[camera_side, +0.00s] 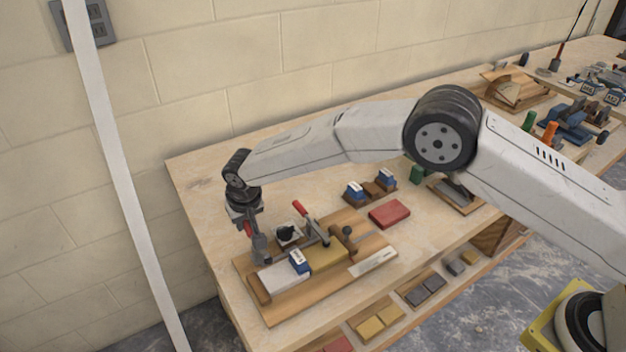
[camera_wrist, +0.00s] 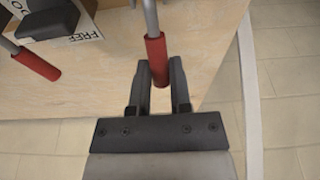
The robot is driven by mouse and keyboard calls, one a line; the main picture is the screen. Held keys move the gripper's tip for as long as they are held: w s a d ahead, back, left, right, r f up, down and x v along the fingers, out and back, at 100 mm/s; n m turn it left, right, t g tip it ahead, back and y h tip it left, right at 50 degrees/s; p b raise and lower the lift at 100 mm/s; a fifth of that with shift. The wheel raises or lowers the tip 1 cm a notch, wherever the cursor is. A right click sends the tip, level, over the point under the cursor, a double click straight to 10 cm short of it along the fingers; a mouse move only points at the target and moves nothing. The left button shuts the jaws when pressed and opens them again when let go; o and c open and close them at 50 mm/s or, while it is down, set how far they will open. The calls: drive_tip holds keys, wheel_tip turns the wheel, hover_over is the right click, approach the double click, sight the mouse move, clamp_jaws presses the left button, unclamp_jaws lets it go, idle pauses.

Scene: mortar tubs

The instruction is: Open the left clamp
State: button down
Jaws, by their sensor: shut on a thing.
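The left clamp's red handle (camera_wrist: 156,58) sits between the two fingers of my gripper (camera_wrist: 160,72) in the wrist view. In the side view a bit of this red handle (camera_side: 248,229) shows at my gripper (camera_side: 257,240), over the left end of the wooden fixture board (camera_side: 285,310). My gripper is shut on the handle. The clamp's lower part is largely hidden by the gripper in the side view. A second clamp stands to its right with a red handle (camera_side: 300,208) tilted up; its handle (camera_wrist: 36,63) also shows in the wrist view.
A white box with a black knob (camera_side: 287,233) stands between the clamps, close to my gripper. A blue-and-white block (camera_side: 299,261) lies on the board. A red block (camera_side: 389,214) lies behind. The table's left edge and wall are near.

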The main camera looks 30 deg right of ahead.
sight(247, 226)
drive_tip(key=shift+s+r, duration=0.4)
drive_tip(key=shift+r, duration=0.2)
drive_tip(key=shift+s+r, duration=0.35)
drive_tip(key=shift+r, duration=0.25)
idle(0.7)
drive_tip(key=shift+s+r, duration=0.2)
drive_tip(key=c, duration=0.5)
unclamp_jaws()
drive_tip(key=shift+r, duration=0.15)
drive_tip(key=shift+w+v, duration=0.25)
drive_tip(key=shift+v, duration=0.85)
drive_tip(key=shift+w+v, duration=0.25)
drive_tip(key=shift+v, duration=0.8)
drive_tip(key=shift+w+v, duration=0.3)
drive_tip(key=shift+v, duration=0.8)
drive_tip(key=shift+r, duration=0.2)
